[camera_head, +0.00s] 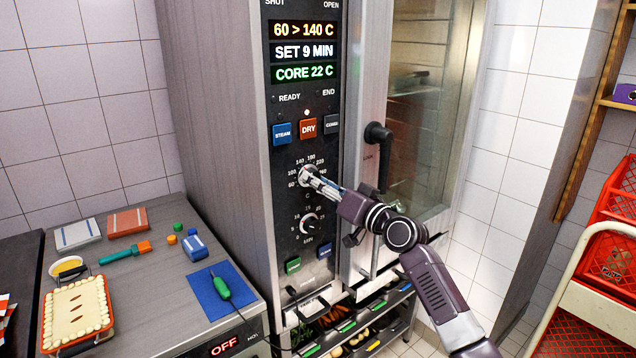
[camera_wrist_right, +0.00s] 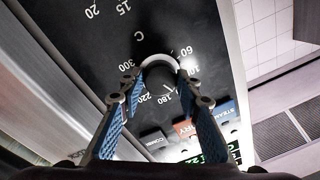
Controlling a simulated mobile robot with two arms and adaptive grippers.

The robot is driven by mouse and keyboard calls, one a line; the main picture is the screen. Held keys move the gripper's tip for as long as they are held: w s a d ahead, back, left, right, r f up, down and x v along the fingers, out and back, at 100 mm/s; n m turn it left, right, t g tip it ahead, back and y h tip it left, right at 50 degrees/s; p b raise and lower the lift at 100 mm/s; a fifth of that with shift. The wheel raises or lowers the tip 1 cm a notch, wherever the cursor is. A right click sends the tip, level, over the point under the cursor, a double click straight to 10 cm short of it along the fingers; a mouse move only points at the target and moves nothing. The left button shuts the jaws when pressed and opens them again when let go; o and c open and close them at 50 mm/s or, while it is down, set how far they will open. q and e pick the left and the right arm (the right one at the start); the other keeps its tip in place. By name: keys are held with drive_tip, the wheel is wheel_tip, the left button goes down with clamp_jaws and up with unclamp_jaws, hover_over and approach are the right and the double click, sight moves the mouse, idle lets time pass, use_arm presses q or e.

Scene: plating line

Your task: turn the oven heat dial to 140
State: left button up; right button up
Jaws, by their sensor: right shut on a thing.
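The oven's heat dial (camera_head: 305,175) is a round knob with a pale ring on the black control panel, with temperature numbers around it. My right gripper (camera_head: 312,180) is at this dial, its fingers shut on it. In the right wrist view the dial (camera_wrist_right: 158,70) sits between the two blue-padded fingertips (camera_wrist_right: 155,85). The fingers cover part of the dial and its numbers, and I cannot tell exactly where its pointer stands. The display (camera_head: 304,51) above reads 60 > 140 C, SET 9 MIN, CORE 22 C. My left gripper is not in view.
A timer dial (camera_head: 309,223) lies just below the heat dial. Mode buttons sit above it, including a red DRY button (camera_head: 308,128). The black oven door handle (camera_head: 377,150) juts out right of the panel. A counter (camera_head: 165,290) with a filled tray is at left.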

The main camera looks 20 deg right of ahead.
drive_tip(key=o, duration=1.2)
drive_tip(key=shift+c, duration=0.2)
drive_tip(key=r+v, duration=0.1)
drive_tip(key=v, duration=1.1)
drive_tip(key=shift+f, duration=0.45)
